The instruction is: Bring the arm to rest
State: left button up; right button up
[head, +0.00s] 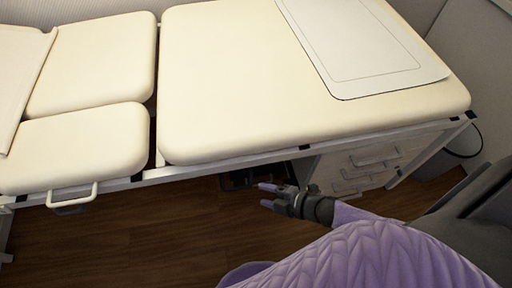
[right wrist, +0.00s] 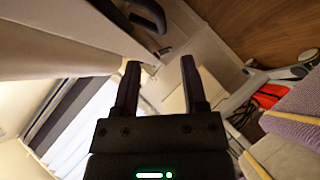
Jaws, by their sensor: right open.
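My right gripper (head: 267,195) is in the head view, low in front of the examination table (head: 290,90), over the wooden floor. Its two dark fingers are apart, with nothing between them. In the right wrist view, the same right gripper (right wrist: 160,62) points upward in the picture with its fingers spread and empty. My purple right arm runs from it toward the lower right of the head view. My left gripper does not show in either view.
The table has cream pads and a light metal frame (head: 245,162); a white mat (head: 365,45) lies on its right part. White drawers (head: 360,165) stand under it, with a dark tray (head: 240,178) beside them. The wooden floor (head: 130,235) is clear at lower left.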

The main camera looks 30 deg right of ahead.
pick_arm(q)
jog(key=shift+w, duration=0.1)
pick_arm(e)
jog(key=s+d+f+m+g+h+p, duration=0.2)
jog(key=s+d+f+m+g+h, duration=0.15)
jog(key=s+m, duration=0.35)
jog(key=s+d+f+m+g+h+p, duration=0.2)
jog(key=s+f+m+h+p, duration=0.15)
jog(key=s, duration=0.55)
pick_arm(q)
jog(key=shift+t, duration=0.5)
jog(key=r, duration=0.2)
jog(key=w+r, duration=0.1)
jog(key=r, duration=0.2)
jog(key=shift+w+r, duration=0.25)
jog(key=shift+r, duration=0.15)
pick_arm(e)
jog(key=s+m+g+h, duration=0.1)
jog(key=s+m+g, duration=0.4)
jog(key=s, duration=1)
jog(key=shift+s+f+m, duration=0.25)
jog(key=shift+f+m, duration=0.1)
jog(key=shift+m, duration=0.2)
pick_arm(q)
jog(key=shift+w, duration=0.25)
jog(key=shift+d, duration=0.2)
